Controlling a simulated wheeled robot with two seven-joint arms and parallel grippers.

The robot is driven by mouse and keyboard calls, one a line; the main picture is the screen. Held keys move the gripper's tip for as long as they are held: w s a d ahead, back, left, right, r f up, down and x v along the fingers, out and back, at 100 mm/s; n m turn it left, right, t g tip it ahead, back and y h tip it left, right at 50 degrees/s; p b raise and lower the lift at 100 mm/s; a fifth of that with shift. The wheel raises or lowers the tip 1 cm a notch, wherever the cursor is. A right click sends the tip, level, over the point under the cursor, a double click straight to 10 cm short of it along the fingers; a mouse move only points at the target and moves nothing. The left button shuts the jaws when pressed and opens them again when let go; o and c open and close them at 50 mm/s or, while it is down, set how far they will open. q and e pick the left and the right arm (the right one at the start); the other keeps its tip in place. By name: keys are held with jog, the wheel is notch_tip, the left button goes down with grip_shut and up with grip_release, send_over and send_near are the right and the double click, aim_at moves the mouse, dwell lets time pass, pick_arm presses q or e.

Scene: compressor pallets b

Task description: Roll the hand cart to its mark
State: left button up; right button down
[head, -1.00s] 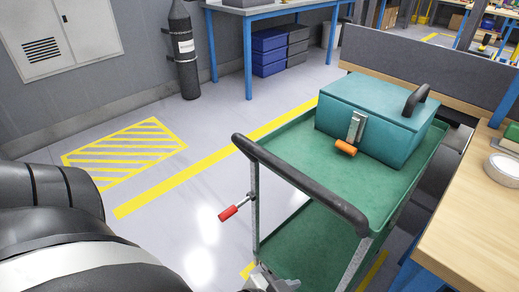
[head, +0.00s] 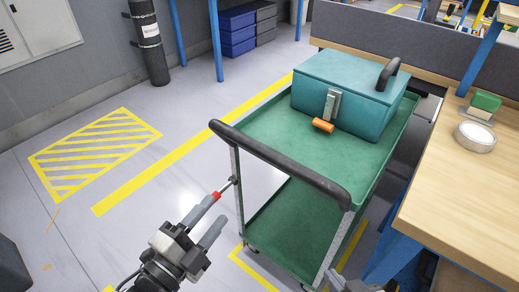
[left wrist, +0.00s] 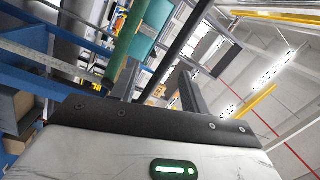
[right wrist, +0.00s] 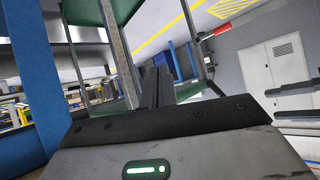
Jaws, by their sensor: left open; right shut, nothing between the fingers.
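The hand cart has green shelves (head: 283,216), grey posts and a black push handle (head: 280,160). It stands beside the workbench. A lever with a red grip (head: 217,195) sticks out from its near left post; the grip also shows in the right wrist view (right wrist: 222,29). My left gripper (head: 217,212) is open at the red grip, which partly overlaps one finger; I cannot tell whether they touch. My right gripper (head: 342,279) is shut and empty, low by the near right post and partly cut off. A yellow hatched floor rectangle (head: 95,150) lies to the left.
The wooden workbench (head: 455,215) is close on the right. Yellow corner lines (head: 240,257) surround the cart's base.

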aim_at(265, 154)
pick_arm(q)
jog(key=w+d+r+m, duration=0.1)
jog(key=w+d, duration=0.2)
jog(key=w, duration=0.1)
jog(key=w+d+r+m+h+p, duration=0.1)
jog(key=w+d+r+m, duration=0.1)
jog(key=w+d, duration=0.1)
jog(key=w+d+r+m+h+p, duration=0.1)
jog(key=w+d+r+m, duration=0.1)
jog(key=w+d, duration=0.2)
jog(key=shift+w+r, duration=0.2)
jog(key=shift+w, duration=0.5)
grip_shut()
